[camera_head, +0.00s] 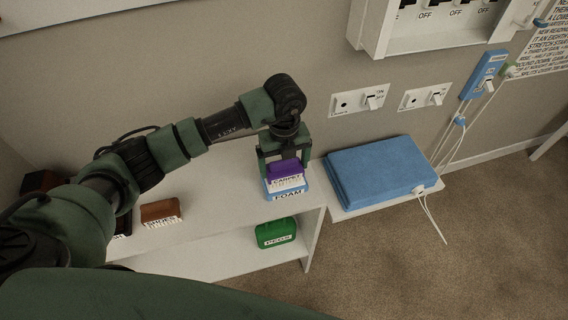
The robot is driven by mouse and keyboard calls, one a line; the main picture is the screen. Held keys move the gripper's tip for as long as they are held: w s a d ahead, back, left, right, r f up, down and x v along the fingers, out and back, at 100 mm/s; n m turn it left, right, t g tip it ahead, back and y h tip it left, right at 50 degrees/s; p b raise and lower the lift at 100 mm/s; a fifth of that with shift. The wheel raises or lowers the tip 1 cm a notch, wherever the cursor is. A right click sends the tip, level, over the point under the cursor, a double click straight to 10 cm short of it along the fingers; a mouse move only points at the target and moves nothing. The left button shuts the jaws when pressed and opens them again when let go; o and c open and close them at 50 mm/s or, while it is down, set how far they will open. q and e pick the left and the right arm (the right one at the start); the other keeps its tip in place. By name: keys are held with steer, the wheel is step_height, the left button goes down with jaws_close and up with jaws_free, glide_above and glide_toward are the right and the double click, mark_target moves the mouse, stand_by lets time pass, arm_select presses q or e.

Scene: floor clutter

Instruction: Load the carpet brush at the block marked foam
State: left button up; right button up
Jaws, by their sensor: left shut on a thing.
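My left gripper (284,161) is shut on the purple-topped carpet brush (286,171), whose pale front reads CARPET. The brush is at the blue block marked FOAM (286,195), right above it in the picture. I cannot tell whether the brush rests on the block or hangs just over it. The foam block sits near the right end of the white shelf top (215,205). My right gripper is not in view.
A brown brush (160,213) lies on the shelf top to the left. A green item (276,232) is on the lower shelf. A folded blue pad (378,172) lies on a white ledge at right. Switches (360,100) and cords (462,122) are on the wall.

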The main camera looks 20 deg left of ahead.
arm_select(q)
steer(key=shift+f, duration=0.1)
stand_by(0.3)
steer(key=shift+r+p, duration=2.5)
steer(key=shift+r, duration=1.05)
